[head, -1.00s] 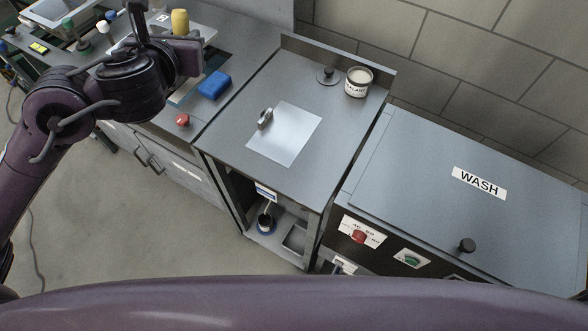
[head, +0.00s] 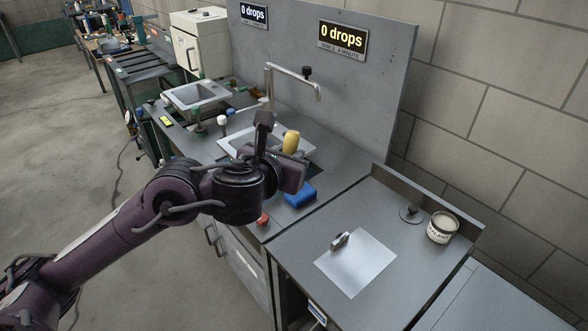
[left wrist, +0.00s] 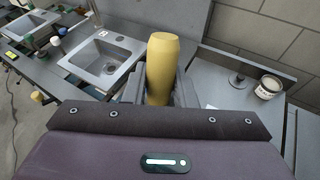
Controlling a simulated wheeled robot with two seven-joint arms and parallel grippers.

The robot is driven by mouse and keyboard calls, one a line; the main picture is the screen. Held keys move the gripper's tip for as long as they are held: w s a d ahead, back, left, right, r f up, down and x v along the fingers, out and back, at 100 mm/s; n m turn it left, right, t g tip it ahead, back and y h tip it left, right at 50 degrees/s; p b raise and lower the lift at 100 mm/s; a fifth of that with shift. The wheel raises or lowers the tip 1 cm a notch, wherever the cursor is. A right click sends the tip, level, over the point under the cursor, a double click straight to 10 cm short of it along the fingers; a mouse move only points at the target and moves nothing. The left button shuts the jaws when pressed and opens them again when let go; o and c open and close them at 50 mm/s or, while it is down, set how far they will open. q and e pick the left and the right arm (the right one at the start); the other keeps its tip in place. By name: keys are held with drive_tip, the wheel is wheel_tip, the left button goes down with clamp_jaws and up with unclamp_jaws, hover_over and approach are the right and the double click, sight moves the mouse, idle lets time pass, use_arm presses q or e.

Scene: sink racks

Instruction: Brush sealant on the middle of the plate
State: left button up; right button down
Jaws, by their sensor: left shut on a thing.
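The plate (head: 358,262) is a thin pale sheet lying flat on the grey bench top, with a small metal clip (head: 340,240) at its left edge. The white sealant can (head: 442,228) stands open at the back right of that top, with pale contents. My left gripper (head: 288,172) is shut on a yellow rounded thing (head: 291,142), up to the left of the plate. In the left wrist view the yellow thing (left wrist: 162,65) stands upright between the fingers; its lower end is hidden. I cannot tell whether it is a brush handle. My right gripper is not in view.
A blue block (head: 300,194) and a red button (head: 262,219) are near my left gripper. A sink (head: 255,142) with a tall faucet (head: 292,75) lies behind it. A black knob (head: 410,213) stands left of the can. The top around the plate is mostly clear.

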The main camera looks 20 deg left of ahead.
use_arm(q)
drive_tip(key=d+f+m+g+h+b, duration=0.1)
drive_tip(key=d+f+m+g+h, duration=0.2)
drive_tip(key=d+f+h, duration=0.7)
drive_tip(key=d+f+g, duration=0.2)
drive_tip(key=d+f, duration=0.1)
drive_tip(key=f, duration=0.3)
drive_tip(key=shift+d+f+m+g, duration=0.3)
drive_tip(key=shift+f+g, duration=0.05)
drive_tip(key=shift+g, duration=0.05)
drive_tip(key=shift+r, duration=0.1)
